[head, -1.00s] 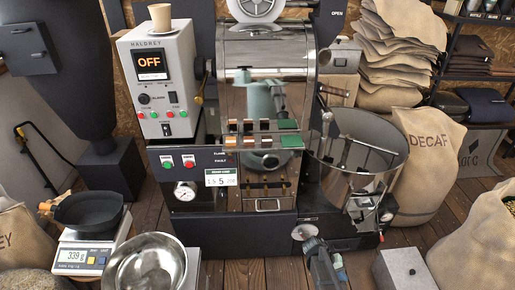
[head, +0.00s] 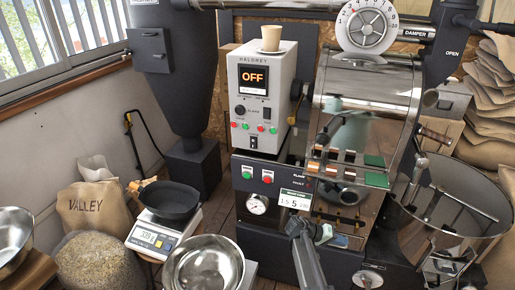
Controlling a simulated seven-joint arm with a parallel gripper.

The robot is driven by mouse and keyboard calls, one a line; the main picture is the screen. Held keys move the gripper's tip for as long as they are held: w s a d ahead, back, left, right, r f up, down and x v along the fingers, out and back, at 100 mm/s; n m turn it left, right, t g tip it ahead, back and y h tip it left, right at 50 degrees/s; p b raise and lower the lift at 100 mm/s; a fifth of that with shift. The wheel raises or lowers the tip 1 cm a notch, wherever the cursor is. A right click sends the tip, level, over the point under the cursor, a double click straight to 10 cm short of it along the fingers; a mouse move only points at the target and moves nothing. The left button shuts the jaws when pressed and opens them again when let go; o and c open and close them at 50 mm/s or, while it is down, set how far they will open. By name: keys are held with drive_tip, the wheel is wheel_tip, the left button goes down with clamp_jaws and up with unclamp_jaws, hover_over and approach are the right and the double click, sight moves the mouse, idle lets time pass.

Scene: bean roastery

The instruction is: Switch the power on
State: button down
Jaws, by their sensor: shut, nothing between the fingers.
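The grey control box (head: 264,92) stands upright left of the roaster drum. Its display (head: 253,79) reads OFF in orange. Below the display are a black knob (head: 240,110), a small dark switch (head: 267,113) and a row of green and red buttons (head: 245,127). A small black-and-white rocker switch (head: 253,141) sits low on the box's face; its position is too small to tell. My gripper (head: 308,230) is in front of the roaster's lower panel, below and right of the box. It is shut and empty, and touches no switch that I can make out.
A paper cup (head: 271,38) stands on the box. The shiny roaster drum (head: 365,110) and round cooling bin (head: 455,210) are to the right. A steel bowl (head: 207,265), scale (head: 163,230) with black pan (head: 170,200) and VALLEY sack (head: 95,210) are to the left.

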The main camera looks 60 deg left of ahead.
sight(253, 143)
drive_tip(key=s+a+r+t+y, duration=0.2)
drive_tip(key=s+a+r+t, duration=0.1)
drive_tip(key=s+a+r, duration=1)
drive_tip(key=s+a+r+t+y, duration=0.3)
drive_tip(key=s+a+r, duration=1)
drive_tip(key=a, duration=0.5)
drive_tip(key=shift+s+r+n, duration=0.3)
drive_tip(key=shift+s, duration=0.7)
drive_tip(key=shift+w, duration=0.1)
drive_tip(key=w+a+f, duration=0.1)
drive_tip(key=w+a, duration=0.5)
drive_tip(key=shift+w+a, duration=0.1)
drive_tip(key=shift+a, duration=0.05)
drive_tip(key=shift+w+a+f, duration=0.1)
drive_tip(key=shift+w+a, duration=0.1)
